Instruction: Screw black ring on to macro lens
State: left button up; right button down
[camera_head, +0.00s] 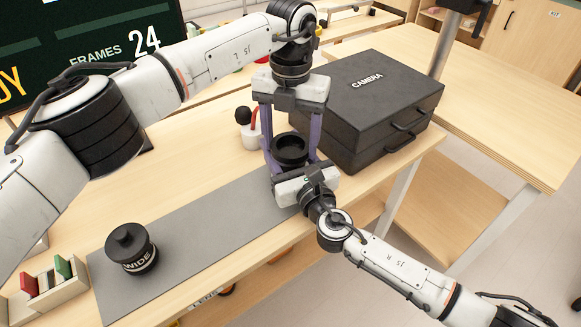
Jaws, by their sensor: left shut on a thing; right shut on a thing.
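A black ring-shaped piece (291,150) with an open top is between the purple fingers of my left gripper (291,150), which points down from above and is shut on it. My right gripper (292,168) reaches in from the lower right, directly below and in front of the ring. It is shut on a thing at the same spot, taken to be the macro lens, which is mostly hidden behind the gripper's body. I cannot tell how far the ring sits on the lens. Both grippers are at the mat's far right end.
A black lens marked WIDE (133,257) stands on the grey mat (200,225). A black CAMERA case (375,95) is right of the grippers. A white pot with a red and black item (251,137) is behind. A small rack (45,290) is front left.

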pick_arm(q)
jog(key=o, duration=1.3)
jog(key=shift+c, duration=0.2)
jog(key=shift+r, duration=0.1)
notch_tip(320, 180, up, 12)
pick_arm(e)
jog(key=c, duration=0.7)
grip_release()
jog(key=shift+o, duration=0.2)
